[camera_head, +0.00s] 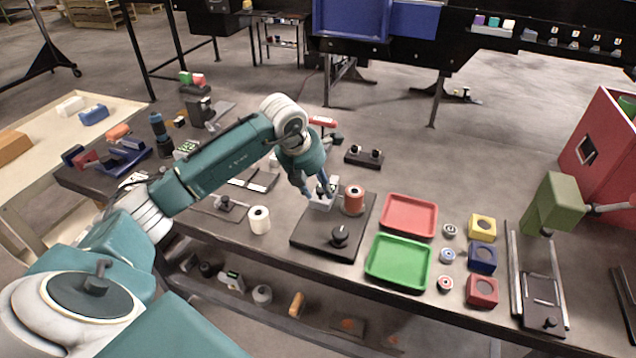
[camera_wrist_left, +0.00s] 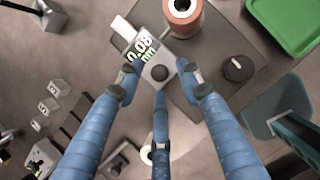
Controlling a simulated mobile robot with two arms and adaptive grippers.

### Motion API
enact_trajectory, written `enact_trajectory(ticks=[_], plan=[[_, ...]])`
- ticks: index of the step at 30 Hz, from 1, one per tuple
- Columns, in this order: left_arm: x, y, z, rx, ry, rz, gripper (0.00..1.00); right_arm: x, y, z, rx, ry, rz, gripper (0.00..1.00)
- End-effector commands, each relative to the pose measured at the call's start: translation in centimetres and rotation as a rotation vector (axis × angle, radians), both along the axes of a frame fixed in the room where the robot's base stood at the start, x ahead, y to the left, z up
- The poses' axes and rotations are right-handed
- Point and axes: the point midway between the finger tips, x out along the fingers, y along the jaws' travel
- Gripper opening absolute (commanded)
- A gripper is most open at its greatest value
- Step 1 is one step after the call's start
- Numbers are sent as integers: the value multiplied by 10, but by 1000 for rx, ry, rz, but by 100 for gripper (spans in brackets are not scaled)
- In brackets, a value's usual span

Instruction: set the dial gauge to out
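The dial gauge (camera_head: 321,203) is a small pale device with a display, beside a copper-coloured spool (camera_head: 353,200) on a dark base plate (camera_head: 312,239). In the left wrist view the gauge (camera_wrist_left: 141,48) shows 0.08 mm, with a dark round knob (camera_wrist_left: 159,73) at its lower end. My left gripper (camera_head: 316,193) is over the gauge. In the left wrist view its blue fingers (camera_wrist_left: 158,82) are spread around the knob end, with gaps visible. Fingers partly hide the gauge in the head view. My right gripper is not in view.
A black knob (camera_head: 340,235) stands on the base plate. A white roll (camera_head: 259,220) stands to its left. Red (camera_head: 408,215) and green (camera_head: 398,262) trays lie to the right, with coloured blocks beyond. Other devices crowd the table's left side.

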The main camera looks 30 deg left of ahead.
Motion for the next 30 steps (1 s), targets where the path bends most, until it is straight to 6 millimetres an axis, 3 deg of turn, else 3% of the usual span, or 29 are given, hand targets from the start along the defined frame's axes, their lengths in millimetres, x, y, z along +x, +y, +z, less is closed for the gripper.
enact_trajectory(ticks=[10, 15, 30], plan=[[1, 0, -4, 0, -1, 0, 35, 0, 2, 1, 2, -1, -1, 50], [1, 0, -4, -1, -1, 0, 1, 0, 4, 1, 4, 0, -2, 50], [0, 8, -7, 0, 0, -60, 0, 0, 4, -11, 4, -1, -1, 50]])
